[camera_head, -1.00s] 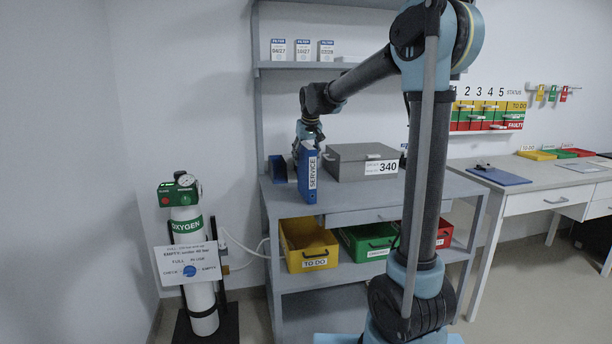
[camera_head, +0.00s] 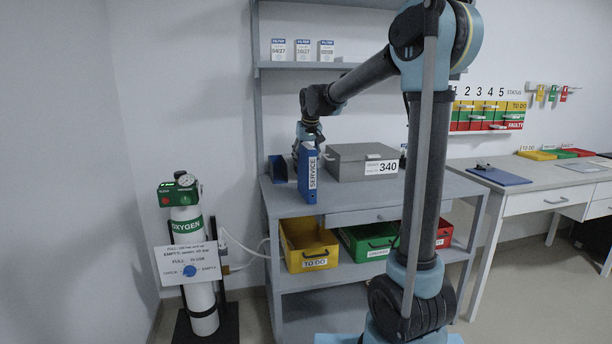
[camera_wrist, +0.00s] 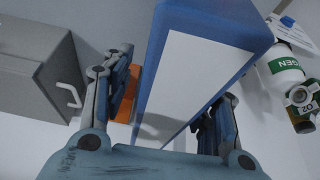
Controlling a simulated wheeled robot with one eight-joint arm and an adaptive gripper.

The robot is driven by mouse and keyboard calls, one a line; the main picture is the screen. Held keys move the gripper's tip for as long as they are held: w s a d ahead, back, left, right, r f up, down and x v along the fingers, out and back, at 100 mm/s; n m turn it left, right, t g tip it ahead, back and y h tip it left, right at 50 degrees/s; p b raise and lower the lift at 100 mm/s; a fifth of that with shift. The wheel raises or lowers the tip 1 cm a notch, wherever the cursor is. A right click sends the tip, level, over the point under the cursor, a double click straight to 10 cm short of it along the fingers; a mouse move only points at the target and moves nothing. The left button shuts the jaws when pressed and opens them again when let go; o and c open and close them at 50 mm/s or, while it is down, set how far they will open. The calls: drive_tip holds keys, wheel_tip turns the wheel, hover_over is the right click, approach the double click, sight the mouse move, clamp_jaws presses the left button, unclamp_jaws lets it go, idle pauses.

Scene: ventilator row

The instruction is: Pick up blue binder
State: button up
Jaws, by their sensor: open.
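The blue binder (camera_head: 308,174), its spine marked SERVICE, stands upright on the grey bench top. My gripper (camera_head: 308,140) is at the binder's upper part, and its lower fingers are largely hidden behind it in the head view. In the wrist view the blue binder (camera_wrist: 205,60), with its white label, lies between the two fingers of my gripper (camera_wrist: 165,115). The fingers are open, one on each side. I cannot tell whether either finger touches the binder.
A grey box (camera_head: 360,162) marked 340 stands right of the binder. A blue holder (camera_head: 278,168) stands to its left. Yellow (camera_head: 310,262) and green (camera_head: 365,243) bins sit on the shelf below. An oxygen cylinder (camera_head: 190,225) stands left of the bench. The bench's front right is clear.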

drive_tip(key=shift+c, duration=0.3)
clamp_jaws()
drive_tip(key=shift+r, duration=0.1)
